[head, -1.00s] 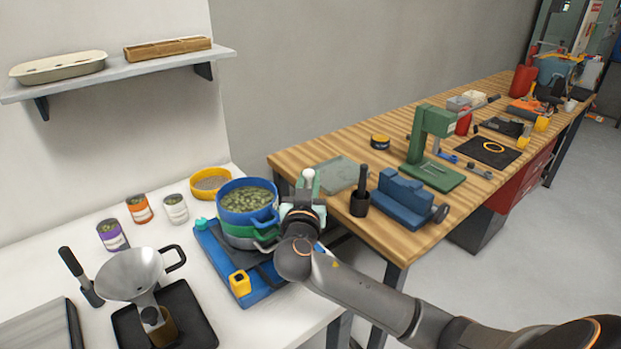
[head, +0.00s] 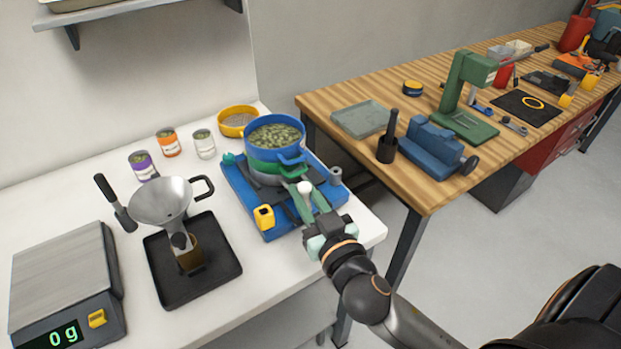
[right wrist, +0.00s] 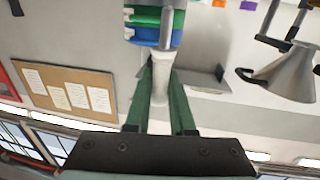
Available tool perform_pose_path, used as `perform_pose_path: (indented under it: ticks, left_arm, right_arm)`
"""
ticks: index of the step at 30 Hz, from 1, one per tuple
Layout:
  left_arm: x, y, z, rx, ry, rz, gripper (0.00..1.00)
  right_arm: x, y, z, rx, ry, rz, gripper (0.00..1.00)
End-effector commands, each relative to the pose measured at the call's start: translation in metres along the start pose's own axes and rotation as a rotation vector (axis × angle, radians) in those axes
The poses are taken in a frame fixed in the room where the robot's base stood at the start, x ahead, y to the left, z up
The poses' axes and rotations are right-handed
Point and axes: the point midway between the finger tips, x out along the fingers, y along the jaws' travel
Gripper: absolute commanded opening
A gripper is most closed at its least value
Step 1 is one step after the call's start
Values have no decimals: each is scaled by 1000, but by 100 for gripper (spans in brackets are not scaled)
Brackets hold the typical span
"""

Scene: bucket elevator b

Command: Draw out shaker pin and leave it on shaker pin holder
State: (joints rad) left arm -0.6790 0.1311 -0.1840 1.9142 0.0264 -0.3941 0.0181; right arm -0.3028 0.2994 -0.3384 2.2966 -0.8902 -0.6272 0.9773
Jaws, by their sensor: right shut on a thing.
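My right gripper (head: 307,193) is shut on a white-knobbed pin (head: 304,187), which I take to be the shaker pin. Its green fingers are on either side of the pin's white part in the right wrist view (right wrist: 162,80). A grey rod (right wrist: 167,28) lines up with the white part there, in front of the sieve stack. The pin is at the front right of the sieve stack (head: 275,152), over the blue shaker base (head: 238,185). A short grey post (head: 335,177) stands at the base's right; I cannot tell whether it is the pin holder. My left gripper is out of view.
A yellow block (head: 264,217) sits on the base's front. A funnel (head: 163,200) over a black tray (head: 186,285), a scale (head: 65,275) and several cans stand left. A wooden workbench (head: 420,180) stands right, beyond a gap.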

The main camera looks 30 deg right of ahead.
Motion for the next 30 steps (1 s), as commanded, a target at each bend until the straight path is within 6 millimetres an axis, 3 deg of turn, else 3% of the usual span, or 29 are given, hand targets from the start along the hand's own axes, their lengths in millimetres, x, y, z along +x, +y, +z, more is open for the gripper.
perform_pose_path:
  ticks: [21,30]
  left_arm:
    - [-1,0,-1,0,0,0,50]
    - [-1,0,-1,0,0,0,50]
  right_arm:
    - [67,-57,-45,4,6,107,0]
    - [73,-63,-50,-2,3,120,0]
